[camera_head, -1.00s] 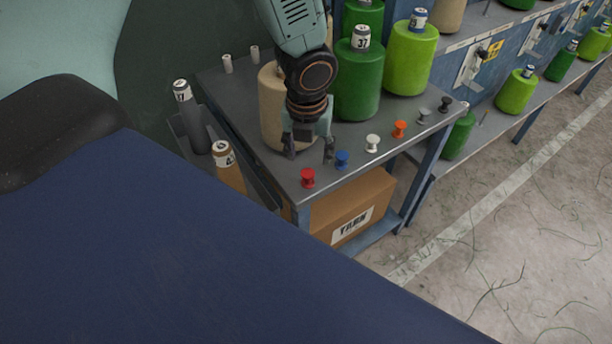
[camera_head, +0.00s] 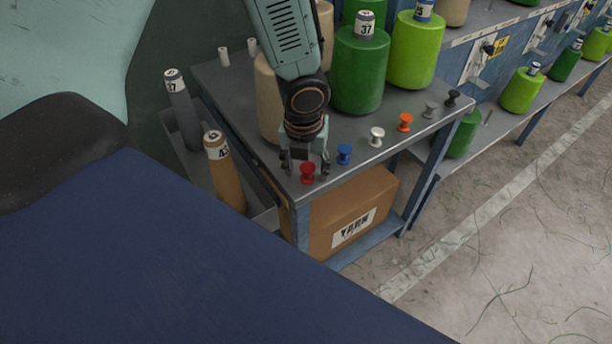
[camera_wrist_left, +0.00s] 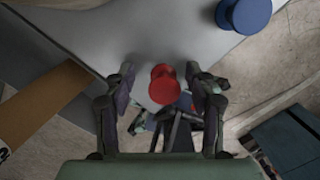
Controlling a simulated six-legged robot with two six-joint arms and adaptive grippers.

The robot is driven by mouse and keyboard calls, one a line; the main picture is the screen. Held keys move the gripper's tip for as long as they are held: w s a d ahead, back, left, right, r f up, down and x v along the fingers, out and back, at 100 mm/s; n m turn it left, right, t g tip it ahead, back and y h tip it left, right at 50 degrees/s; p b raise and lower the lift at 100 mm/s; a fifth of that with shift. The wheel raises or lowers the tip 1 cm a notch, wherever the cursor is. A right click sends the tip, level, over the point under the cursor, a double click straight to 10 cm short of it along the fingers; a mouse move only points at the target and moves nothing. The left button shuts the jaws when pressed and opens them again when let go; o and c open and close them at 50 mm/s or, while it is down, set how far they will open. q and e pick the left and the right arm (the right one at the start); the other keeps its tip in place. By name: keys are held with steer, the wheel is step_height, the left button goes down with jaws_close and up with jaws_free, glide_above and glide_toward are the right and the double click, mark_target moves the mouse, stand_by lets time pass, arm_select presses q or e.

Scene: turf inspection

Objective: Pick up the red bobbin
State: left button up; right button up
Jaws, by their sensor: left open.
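The red bobbin (camera_head: 308,173) stands near the front corner of the grey table (camera_head: 222,82). My left gripper (camera_head: 305,170) is over that corner, its fingers on either side of the red bobbin. In the left wrist view the red bobbin (camera_wrist_left: 164,84) shows between the two open fingers of the gripper (camera_wrist_left: 165,85), with a gap on each side. The blue bobbin (camera_head: 344,154) stands to the right of it and also shows in the left wrist view (camera_wrist_left: 245,14). My right gripper is not in view.
White (camera_head: 377,137), orange (camera_head: 405,122) and grey bobbins line the table's front edge. A large beige cone (camera_head: 268,100) and a green cone (camera_head: 358,72) stand behind. A yarn box (camera_head: 350,215) sits below. Two tubes stand in a side tray on the left.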

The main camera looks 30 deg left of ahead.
arm_select(q)
steer(key=shift+s+d+r, duration=0.1)
steer(key=shift+d+r, duration=0.25)
steer(key=shift+d, duration=0.1)
steer(key=shift+s+d+r, duration=0.1)
steer(key=shift+s+r, duration=0.05)
steer(key=shift+c, duration=0.9)
steer(key=shift+w+a+f, duration=0.2)
steer(key=shift+a+f, duration=0.1)
steer(key=shift+a, duration=0.1)
steer(key=c, duration=0.4)
steer(key=shift+c, duration=1)
steer(key=shift+s+d+r, duration=0.15)
steer(key=shift+d+r, duration=0.05)
steer(key=shift+c, duration=1.3)
